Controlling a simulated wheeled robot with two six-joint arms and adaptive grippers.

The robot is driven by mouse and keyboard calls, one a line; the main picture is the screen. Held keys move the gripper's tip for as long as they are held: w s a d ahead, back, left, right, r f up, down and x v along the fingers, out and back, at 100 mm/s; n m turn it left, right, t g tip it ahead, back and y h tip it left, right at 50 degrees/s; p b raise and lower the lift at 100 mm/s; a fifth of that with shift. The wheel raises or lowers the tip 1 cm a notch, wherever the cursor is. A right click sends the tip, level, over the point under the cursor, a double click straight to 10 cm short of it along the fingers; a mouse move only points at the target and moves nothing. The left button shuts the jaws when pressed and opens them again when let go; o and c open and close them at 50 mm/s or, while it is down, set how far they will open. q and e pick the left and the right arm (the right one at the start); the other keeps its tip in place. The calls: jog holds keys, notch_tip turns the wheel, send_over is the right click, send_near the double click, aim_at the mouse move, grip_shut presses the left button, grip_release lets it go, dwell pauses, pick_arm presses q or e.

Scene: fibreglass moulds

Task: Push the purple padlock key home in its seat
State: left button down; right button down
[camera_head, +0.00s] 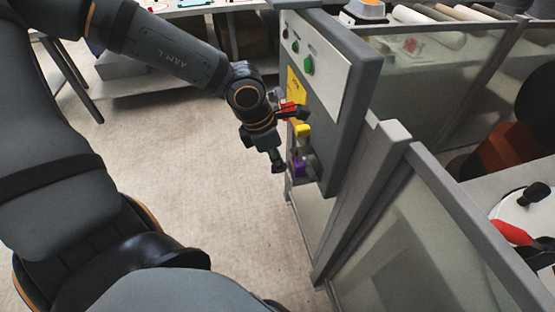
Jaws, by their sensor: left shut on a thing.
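My left gripper (277,160) points down beside the front of a grey control panel (350,105). It is shut on a small dark purple piece, apparently the purple padlock key (277,168), mostly hidden by the fingertips. A brighter purple part (298,166) sits low on the panel face, just right of the fingertips, and looks like the padlock with the key's seat. A small gap shows between the two. The seat opening itself is too small to make out. My right gripper is not in view.
Above the purple part, the panel carries a yellow part (302,130), a red handle (289,110) close to my left wrist, and a green button (308,65). A framed clear fence (430,220) runs along the right. The floor (225,210) left of the panel is clear.

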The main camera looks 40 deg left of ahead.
pick_arm(q)
jog(key=shift+f, duration=0.1)
jog(key=shift+b, duration=0.35)
jog(key=c, duration=1.3)
grip_release()
jog(key=shift+c, duration=0.2)
notch_tip(320, 180, up, 10)
